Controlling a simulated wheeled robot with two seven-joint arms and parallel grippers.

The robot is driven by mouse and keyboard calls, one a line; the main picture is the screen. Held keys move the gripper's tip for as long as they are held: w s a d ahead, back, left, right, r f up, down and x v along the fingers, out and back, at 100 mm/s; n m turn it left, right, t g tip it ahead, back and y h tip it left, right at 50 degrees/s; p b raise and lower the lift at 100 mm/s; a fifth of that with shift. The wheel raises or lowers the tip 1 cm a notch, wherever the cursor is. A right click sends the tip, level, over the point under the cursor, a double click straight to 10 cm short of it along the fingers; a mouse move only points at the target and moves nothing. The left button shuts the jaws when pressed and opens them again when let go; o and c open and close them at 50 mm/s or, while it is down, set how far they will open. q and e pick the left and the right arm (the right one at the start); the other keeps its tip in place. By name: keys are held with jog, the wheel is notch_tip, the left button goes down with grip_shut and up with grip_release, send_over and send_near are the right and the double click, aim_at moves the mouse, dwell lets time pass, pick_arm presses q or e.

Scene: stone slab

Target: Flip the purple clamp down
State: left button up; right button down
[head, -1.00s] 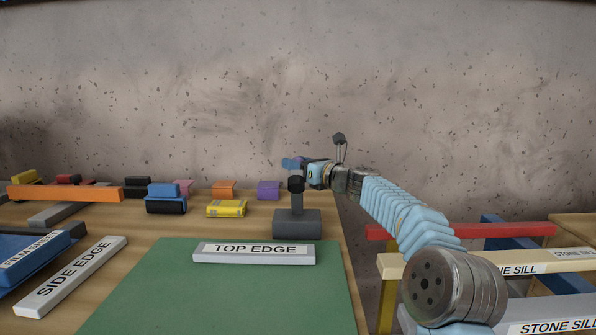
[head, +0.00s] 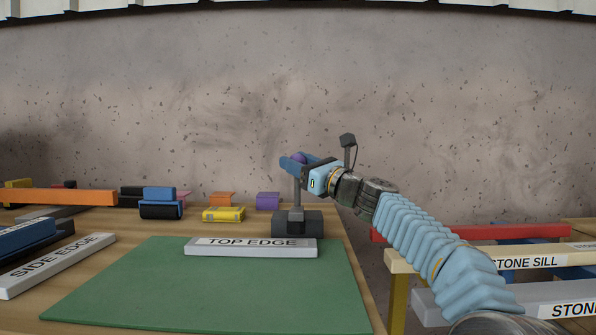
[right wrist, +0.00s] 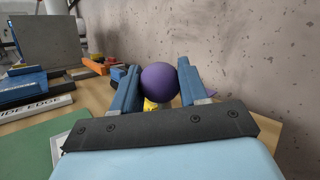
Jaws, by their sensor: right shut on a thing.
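The clamp has a dark grey base block (head: 297,226) at the back right of the table and a grey lever (head: 297,192) standing about upright from it. A purple ball knob (head: 299,158) tops the lever. My right gripper (head: 293,161) reaches in from the right, its blue fingers shut on the knob. In the right wrist view the purple knob (right wrist: 159,82) sits between the two fingers; the lever below it is hidden there. My left gripper is not in view.
A white "TOP EDGE" bar (head: 251,247) lies on the green mat (head: 205,290) in front of the base. A purple block (head: 268,201) and a yellow block (head: 223,214) stand to the left. Racks with a "STONE SILL" bar (head: 530,262) stand at right.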

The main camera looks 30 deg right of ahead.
jog(key=shift+s+a+f+b, duration=0.3)
jog(key=shift+s+a+b, duration=0.25)
jog(key=shift+s, duration=0.3)
jog(key=shift+a+f, duration=0.15)
jog(key=c, duration=1)
grip_release()
jog(key=o, duration=0.4)
jog(key=shift+s, duration=0.15)
